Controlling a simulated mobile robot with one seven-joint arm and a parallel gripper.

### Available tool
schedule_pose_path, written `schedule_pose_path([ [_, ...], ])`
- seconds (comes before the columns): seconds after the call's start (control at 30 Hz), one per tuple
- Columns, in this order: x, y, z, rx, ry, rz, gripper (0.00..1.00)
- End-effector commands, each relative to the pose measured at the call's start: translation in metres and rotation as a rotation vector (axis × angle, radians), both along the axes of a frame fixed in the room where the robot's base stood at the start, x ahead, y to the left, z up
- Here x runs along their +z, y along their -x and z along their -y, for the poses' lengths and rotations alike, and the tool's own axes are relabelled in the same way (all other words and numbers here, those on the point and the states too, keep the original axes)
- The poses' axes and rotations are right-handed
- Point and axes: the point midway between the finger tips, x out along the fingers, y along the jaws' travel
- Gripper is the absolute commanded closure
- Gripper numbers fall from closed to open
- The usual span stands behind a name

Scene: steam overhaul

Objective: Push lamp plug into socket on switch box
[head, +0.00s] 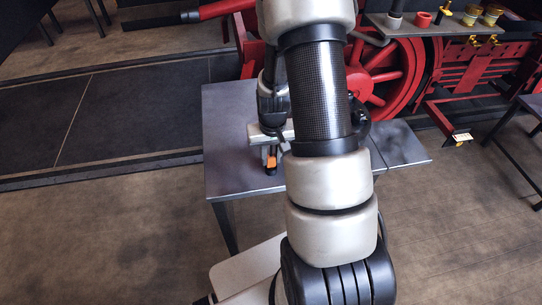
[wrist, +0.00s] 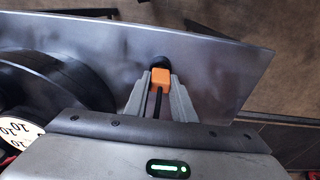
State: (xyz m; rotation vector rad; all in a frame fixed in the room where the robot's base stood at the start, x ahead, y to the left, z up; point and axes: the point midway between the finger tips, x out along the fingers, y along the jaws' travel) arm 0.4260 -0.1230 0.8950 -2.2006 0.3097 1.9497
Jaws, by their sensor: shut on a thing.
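The orange lamp plug (wrist: 161,77) is between the two grey fingers of my gripper (wrist: 158,88) in the wrist view. My gripper is shut on it. A black part shows at the plug's far end, and a dark strip, perhaps its cable, runs back between the fingers. In the head view the orange plug (head: 271,161) is small, just below my gripper (head: 269,153), over the grey table (head: 228,120). I cannot make out the switch box or its socket. My arm hides much of the table in the head view.
A large dark rounded thing (wrist: 55,80) stands left of the fingers in the wrist view, with a pale dial (wrist: 18,131) with numbers below it. A red wheel (head: 400,80) and machine frame stand behind the table. The table's left part looks clear.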

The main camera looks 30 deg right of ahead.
Motion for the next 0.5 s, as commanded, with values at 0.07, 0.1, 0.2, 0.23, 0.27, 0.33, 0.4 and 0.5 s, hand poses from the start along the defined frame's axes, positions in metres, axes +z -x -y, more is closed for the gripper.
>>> schedule_pose_path([
  [0.07,-0.0037,0.0000,0.0000,0.000,0.000,0.000,1.00],
  [0.1,-0.0050,-0.0001,0.0000,0.000,0.000,0.000,1.00],
  [0.2,-0.0039,-0.0001,0.0000,0.000,0.000,0.000,0.67],
  [0.23,-0.0039,0.0000,0.0000,0.000,0.000,0.000,0.62],
  [0.27,-0.0039,0.0000,0.0000,0.000,0.000,0.000,0.59],
  [0.33,-0.0039,0.0000,0.0000,0.000,0.000,0.000,0.59],
  [0.4,-0.0039,0.0000,0.0000,0.000,0.000,0.000,0.59],
  [0.5,-0.0038,0.0000,0.0000,0.000,0.000,0.000,0.59],
])
